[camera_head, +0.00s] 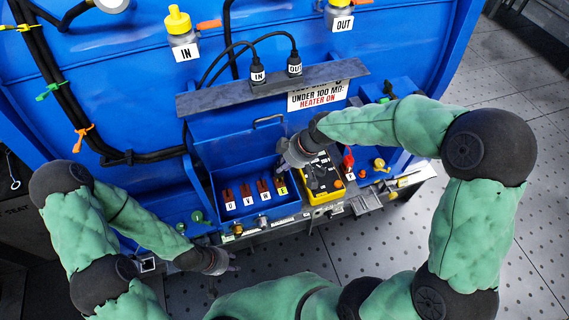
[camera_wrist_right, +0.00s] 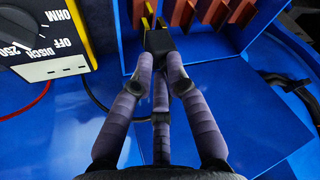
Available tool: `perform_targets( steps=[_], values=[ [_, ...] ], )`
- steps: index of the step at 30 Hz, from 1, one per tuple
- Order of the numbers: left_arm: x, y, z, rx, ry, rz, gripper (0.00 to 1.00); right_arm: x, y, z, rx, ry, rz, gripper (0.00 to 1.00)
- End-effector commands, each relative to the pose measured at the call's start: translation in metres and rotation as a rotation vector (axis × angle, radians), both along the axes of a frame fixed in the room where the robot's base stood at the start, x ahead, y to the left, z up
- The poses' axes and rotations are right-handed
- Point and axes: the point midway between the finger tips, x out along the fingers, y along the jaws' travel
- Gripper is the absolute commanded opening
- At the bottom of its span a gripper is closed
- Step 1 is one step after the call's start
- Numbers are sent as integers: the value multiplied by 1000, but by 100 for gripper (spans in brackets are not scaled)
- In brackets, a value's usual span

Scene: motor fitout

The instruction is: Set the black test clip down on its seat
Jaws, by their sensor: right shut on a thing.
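My right gripper (camera_wrist_right: 160,65) is shut on the black test clip (camera_wrist_right: 158,41), a dark block between its fingertips in the right wrist view. The clip is close to a thin yellow part at the top; I cannot tell whether they touch. In the head view the right gripper (camera_head: 291,152) is over the right side of the blue terminal box (camera_head: 262,208), beside the yellow tester (camera_head: 321,197); the clip is not clear there. I cannot make out the black clip's seat. My left gripper (camera_head: 230,262) is low at the front left; its fingers are too small to judge.
The terminal box holds red-brown terminals (camera_head: 247,190) with white letter labels. A red clip-like part (camera_head: 348,161) stands right of the tester. A grey shelf (camera_head: 225,100) with IN and OUT plugs overhangs behind. A dark lead runs below the fingers in the wrist view.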

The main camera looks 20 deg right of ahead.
Motion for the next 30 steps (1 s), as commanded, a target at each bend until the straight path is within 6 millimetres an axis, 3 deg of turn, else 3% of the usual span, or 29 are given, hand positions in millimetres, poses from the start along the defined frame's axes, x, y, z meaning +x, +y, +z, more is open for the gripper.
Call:
perform_targets(
  steps=[27, 28, 30],
  values=[
    [0, 0, -19, 0, 0, 0, 40, 0, 0, -20, 0, 0, 0, 0],
    [0, 0, -18, 0, 0, 0, 40, 0, 0, -20, 0, 0, 0, 24],
    [0, 0, -18, 0, 0, 0, 40, 0, 0, -19, 0, 0, 0, 44]
  ],
)
